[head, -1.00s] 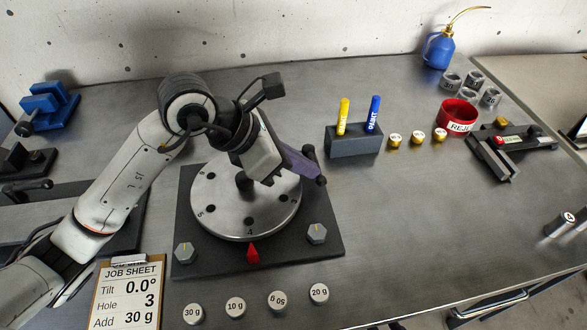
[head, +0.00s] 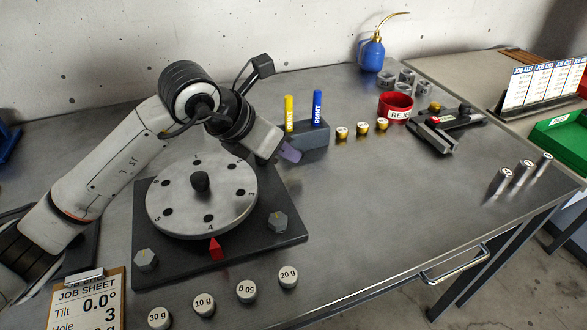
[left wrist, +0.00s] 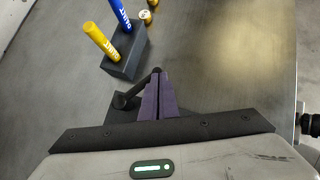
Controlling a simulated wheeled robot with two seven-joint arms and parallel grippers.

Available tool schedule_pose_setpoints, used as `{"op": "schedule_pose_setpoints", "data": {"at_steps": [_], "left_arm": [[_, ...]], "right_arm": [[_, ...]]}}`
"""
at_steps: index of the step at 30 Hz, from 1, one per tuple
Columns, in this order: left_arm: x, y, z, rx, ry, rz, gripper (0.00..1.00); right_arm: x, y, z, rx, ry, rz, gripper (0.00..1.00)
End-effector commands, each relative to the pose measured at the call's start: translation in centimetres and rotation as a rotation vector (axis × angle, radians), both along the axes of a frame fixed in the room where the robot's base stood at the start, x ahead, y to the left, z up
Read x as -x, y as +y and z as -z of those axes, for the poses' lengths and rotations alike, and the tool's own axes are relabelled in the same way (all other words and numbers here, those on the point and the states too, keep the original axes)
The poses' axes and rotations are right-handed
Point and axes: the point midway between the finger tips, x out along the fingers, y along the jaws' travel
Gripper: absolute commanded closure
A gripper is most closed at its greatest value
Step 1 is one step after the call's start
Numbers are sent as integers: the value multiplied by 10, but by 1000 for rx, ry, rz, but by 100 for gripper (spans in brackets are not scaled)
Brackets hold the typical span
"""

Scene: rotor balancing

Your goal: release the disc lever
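The rotor disc (head: 190,215), silver with numbered holes, lies on a dark square base plate (head: 285,238). A red pointer (head: 215,248) stands at its front, by hole 4. My left gripper (head: 290,152) reaches past the plate's back right corner, with its purple fingers pointing down. In the left wrist view the fingers (left wrist: 159,92) lie close together. The black disc lever (left wrist: 137,89) runs from beside them to just past their tips; I cannot tell whether they touch it. In the head view my gripper hides the lever. My right gripper is out of view.
A dark block (head: 305,136) with yellow and blue paint markers stands just behind my gripper. Several brass pieces (head: 362,130) and a red reject cup (head: 396,107) stand to its right. Labelled weights (head: 246,291) sit in front of the plate. The bench's middle right is clear.

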Motion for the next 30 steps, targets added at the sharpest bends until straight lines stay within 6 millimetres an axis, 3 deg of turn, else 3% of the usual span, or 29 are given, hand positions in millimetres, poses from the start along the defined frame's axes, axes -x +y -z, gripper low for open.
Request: {"op": "schedule_pose_setpoints", "data": {"at_steps": [12, 30], "left_arm": [[-22, -4, 1, 0, -2, -8, 100], [-27, -6, -1, 0, -2, -8, 100]], "right_arm": [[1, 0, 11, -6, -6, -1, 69], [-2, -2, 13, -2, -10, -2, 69]]}}
